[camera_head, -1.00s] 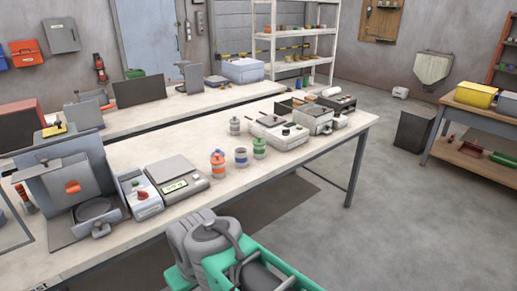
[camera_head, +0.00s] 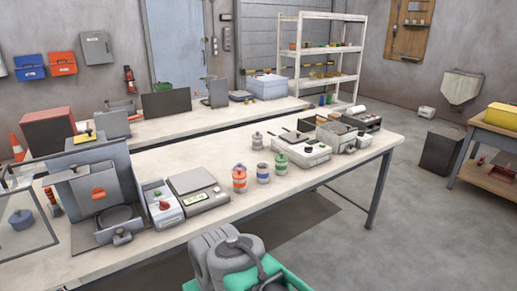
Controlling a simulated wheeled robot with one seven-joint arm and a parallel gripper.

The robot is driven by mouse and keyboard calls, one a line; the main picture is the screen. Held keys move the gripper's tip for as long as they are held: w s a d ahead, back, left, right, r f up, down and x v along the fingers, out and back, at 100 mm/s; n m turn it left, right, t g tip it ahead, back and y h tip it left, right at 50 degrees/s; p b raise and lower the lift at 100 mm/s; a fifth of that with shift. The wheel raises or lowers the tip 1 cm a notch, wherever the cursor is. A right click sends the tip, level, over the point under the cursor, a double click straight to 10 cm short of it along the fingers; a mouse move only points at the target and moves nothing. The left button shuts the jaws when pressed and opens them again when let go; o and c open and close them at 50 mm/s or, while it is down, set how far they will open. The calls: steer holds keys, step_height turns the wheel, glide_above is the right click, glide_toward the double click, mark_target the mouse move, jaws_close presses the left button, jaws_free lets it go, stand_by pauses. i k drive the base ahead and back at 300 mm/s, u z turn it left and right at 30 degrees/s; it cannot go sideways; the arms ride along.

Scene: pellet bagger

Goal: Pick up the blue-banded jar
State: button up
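The blue-banded jar (camera_head: 263,173) stands upright on the near white workbench. It is a small pale jar with a blue band and a grey lid. It is in the middle of a short row, between an orange-banded jar (camera_head: 239,179) on its left and a green-banded jar (camera_head: 281,166) on its right. A plain grey jar (camera_head: 257,141) stands behind the row. My folded arm shows at the bottom middle, in front of the bench and apart from the jars. My gripper cannot be made out.
The bench top (camera_head: 225,222) in front of the jars is clear. Open floor (camera_head: 400,235) lies right of the bench.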

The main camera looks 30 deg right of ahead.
mark_target(263, 173)
steer(key=k, duration=0.4)
steer(key=z, duration=0.8)
steer(key=i, duration=0.85)
steer(key=u, duration=0.65)
steer(key=i, duration=0.8)
steer(key=u, duration=0.1)
